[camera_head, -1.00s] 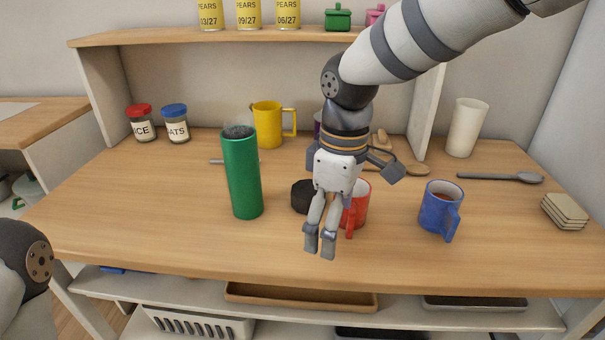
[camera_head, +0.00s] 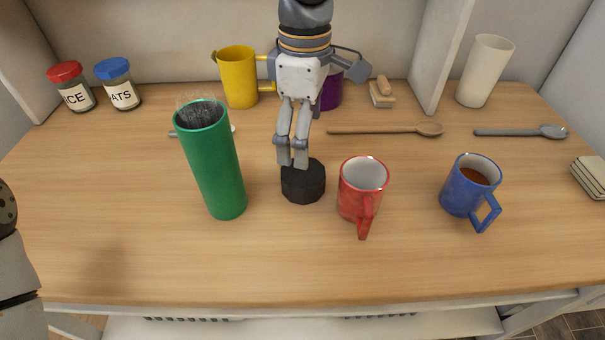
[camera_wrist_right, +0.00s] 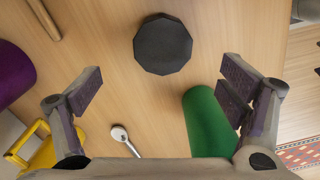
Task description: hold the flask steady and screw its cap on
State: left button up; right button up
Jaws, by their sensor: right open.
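The green flask (camera_head: 213,168) stands upright on the table without a cap, its dark open top showing; its side also appears in the right wrist view (camera_wrist_right: 207,125). The black cap (camera_head: 303,183) lies on the table to the right of the flask, and it is in plain sight in the right wrist view (camera_wrist_right: 163,44). My right gripper (camera_head: 292,158) is just above and behind the cap. In the wrist view its fingers are spread apart with nothing between them. My left gripper is out of view; only part of my left arm shows at the left edge.
A red mug (camera_head: 361,190) stands close to the right of the cap. A blue mug (camera_head: 469,186) with brown drink stands farther right. A yellow mug (camera_head: 239,78), a purple mug (camera_head: 331,93) and a wooden spoon (camera_head: 385,129) are behind. The table front is clear.

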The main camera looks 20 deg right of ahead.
aim_at(305, 172)
notch_tip(305, 172, down, 5)
dwell(0.3)
jog(key=f, duration=0.5)
jog(key=shift+s+f, duration=0.1)
jog(key=shift+s, duration=0.1)
jog(key=c, duration=1.2)
